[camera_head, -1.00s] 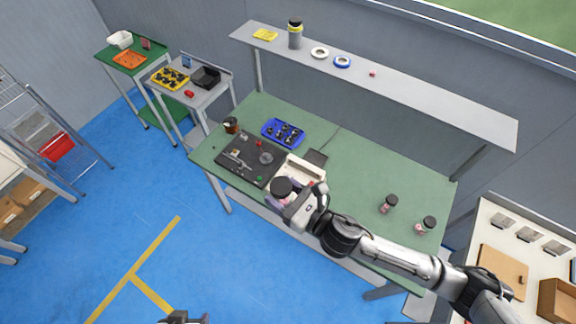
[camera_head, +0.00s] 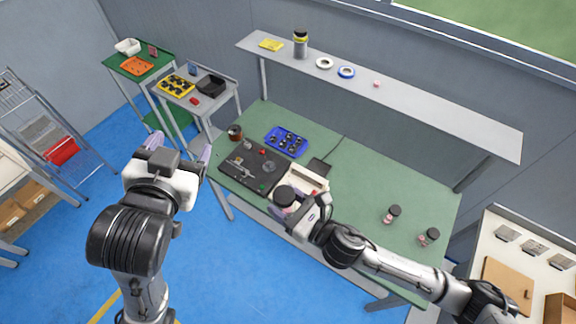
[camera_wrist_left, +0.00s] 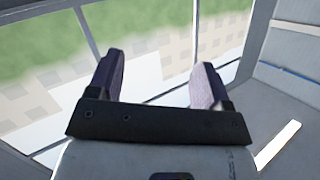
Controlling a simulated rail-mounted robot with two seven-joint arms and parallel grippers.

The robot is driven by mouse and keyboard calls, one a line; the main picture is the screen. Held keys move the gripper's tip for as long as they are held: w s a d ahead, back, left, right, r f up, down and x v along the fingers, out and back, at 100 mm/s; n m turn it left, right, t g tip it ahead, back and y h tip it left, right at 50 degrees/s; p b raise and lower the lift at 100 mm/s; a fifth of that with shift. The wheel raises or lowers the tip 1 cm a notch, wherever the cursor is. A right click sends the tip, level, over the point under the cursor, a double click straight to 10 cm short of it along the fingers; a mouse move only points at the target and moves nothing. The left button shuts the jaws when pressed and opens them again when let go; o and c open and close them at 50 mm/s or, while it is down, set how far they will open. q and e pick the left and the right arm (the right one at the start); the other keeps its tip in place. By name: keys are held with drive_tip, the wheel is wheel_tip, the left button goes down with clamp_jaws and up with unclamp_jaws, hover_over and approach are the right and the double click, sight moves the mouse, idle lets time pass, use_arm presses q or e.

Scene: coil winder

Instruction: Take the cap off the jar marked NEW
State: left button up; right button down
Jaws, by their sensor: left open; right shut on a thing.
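A jar with a dark cap (camera_head: 285,194) is held upright in my right gripper (camera_head: 292,211), at the front edge of the green bench. The fingers cover much of its body and no marking on it can be read. My left gripper (camera_head: 178,148) is raised in front of the bench's left end, open and empty, well left of the held jar. In the left wrist view its two fingers (camera_wrist_left: 157,82) are apart with nothing between them. Two similar dark-capped jars, one (camera_head: 392,214) and another (camera_head: 429,238), stand on the bench's right part; their labels are too small to read.
The bench's middle right is mostly clear.

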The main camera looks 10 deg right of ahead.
use_arm(q)
drive_tip(key=d+r+m+h, duration=0.3)
drive_tip(key=d+r+m, duration=0.2)
drive_tip(key=d+r, duration=0.55)
drive_tip(key=m+g+y, duration=0.6)
drive_tip(key=m+g, duration=0.8)
drive_tip(key=m, duration=1)
hover_over(288, 193)
drive_tip(key=w, duration=0.1)
drive_tip(key=f, duration=1.8)
drive_tip(key=shift+w+d+f, duration=0.2)
drive_tip(key=shift+f, duration=0.1)
drive_tip(key=m, duration=0.1)
drive_tip(key=s+m, duration=0.1)
drive_tip(key=m, duration=0.1)
drive_tip(key=shift+s+a+m+g, duration=0.1)
drive_tip(key=shift+m+g, duration=0.2)
drive_tip(key=shift+s+m, duration=0.15)
drive_tip(key=shift+m, duration=0.65)
drive_tip(key=m, duration=0.4)
drive_tip(key=shift+a+f, duration=0.1)
drive_tip(key=shift+f, duration=3.95)
